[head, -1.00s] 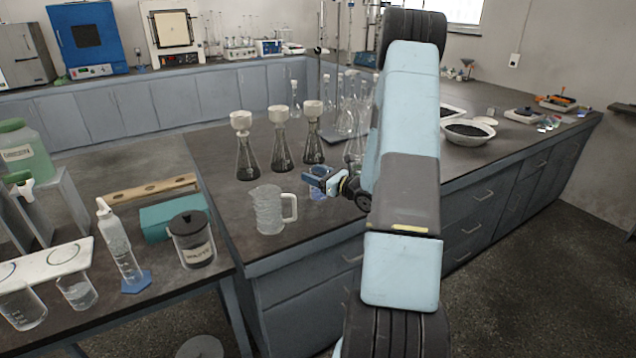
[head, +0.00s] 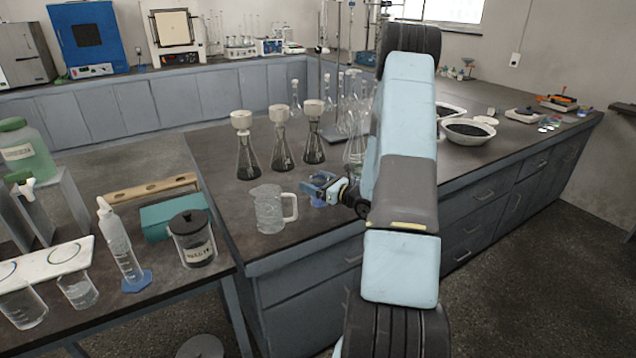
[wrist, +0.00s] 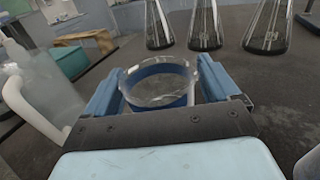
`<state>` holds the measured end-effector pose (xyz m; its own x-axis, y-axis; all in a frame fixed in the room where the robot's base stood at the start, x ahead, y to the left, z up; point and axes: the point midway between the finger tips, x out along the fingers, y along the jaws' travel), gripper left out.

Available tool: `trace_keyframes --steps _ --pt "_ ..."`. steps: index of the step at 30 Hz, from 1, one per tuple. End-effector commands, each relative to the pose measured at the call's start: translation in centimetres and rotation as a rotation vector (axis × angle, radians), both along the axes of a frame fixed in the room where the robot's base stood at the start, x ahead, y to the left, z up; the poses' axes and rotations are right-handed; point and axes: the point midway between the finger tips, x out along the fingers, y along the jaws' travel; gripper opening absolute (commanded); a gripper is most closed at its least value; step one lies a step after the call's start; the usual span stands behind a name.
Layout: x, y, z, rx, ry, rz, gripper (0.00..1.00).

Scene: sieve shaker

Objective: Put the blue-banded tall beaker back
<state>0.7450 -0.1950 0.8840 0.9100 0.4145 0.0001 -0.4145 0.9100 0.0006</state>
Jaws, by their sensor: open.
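The blue-banded tall beaker (wrist: 160,84) is clear glass with a blue band below its rim. In the wrist view it stands upright between the two blue fingers of my gripper (wrist: 158,92), with the fingers spread to either side of it. I cannot tell whether either finger touches the glass. In the head view my gripper (head: 322,186) is low over the front part of the dark bench, and the beaker (head: 318,201) is partly hidden by the fingers.
A clear handled jug (head: 268,210) stands just left of my gripper, also in the wrist view (wrist: 40,95). Several flasks with white funnels (head: 282,150) stand behind. A jar with a black lid (head: 192,240) is on the left bench. The bench's front edge (head: 305,252) is close.

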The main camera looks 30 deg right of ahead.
Motion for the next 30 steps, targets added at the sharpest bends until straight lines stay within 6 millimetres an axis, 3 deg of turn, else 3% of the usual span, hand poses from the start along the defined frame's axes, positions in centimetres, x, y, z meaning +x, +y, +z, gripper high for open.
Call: trace_keyframes --steps 8,24,30 --pt "-0.4 -0.3 0.1 0.000 0.001 -0.002 0.89" --pt "-8.9 -4.2 0.2 0.000 0.001 -0.004 0.89" --pt "-10.6 -5.0 0.2 0.000 0.000 -0.003 0.89"
